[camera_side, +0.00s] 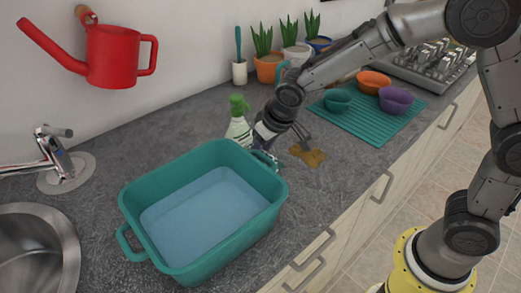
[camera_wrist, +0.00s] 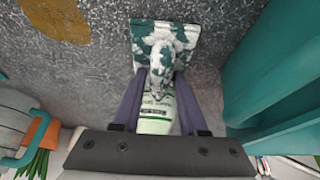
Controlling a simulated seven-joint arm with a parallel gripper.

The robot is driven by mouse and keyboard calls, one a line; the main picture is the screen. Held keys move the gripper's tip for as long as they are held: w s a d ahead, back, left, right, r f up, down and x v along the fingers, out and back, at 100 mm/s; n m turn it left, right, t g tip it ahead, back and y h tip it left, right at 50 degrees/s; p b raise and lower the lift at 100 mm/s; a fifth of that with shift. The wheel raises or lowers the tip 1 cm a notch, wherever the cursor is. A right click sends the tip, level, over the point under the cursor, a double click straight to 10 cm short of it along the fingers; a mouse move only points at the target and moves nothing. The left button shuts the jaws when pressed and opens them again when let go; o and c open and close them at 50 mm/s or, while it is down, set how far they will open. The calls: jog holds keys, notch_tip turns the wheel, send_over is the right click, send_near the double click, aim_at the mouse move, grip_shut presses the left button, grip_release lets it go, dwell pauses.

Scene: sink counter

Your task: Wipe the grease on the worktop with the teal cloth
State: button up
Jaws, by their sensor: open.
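The teal cloth, patterned with white, (camera_wrist: 146,38) lies on the grey worktop in the wrist view, with a bunched part rising in its middle. In the side view a small bit shows beside the basin, mostly hidden. My gripper (camera_wrist: 160,73) is open over the cloth, a finger on either side of the bunched part; I cannot tell if they touch it. In the side view my gripper (camera_side: 267,146) is low between basin and grease. The brown grease patch (camera_side: 308,155) is to its right; it also shows at the upper left of the wrist view (camera_wrist: 57,16).
A teal basin (camera_side: 135,193) of water stands close left of my gripper. A spray bottle with green top (camera_side: 239,127) stands just behind. A teal mat (camera_side: 361,127) with bowls is at the right, potted plants (camera_side: 268,65) at the back. Worktop around the grease is clear.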

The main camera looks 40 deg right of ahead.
jog(key=shift+r, duration=0.3)
dwell(0.4)
grip_shut()
dwell(0.4)
jog(key=shift+r, duration=3.05)
jog(key=shift+f, duration=0.1)
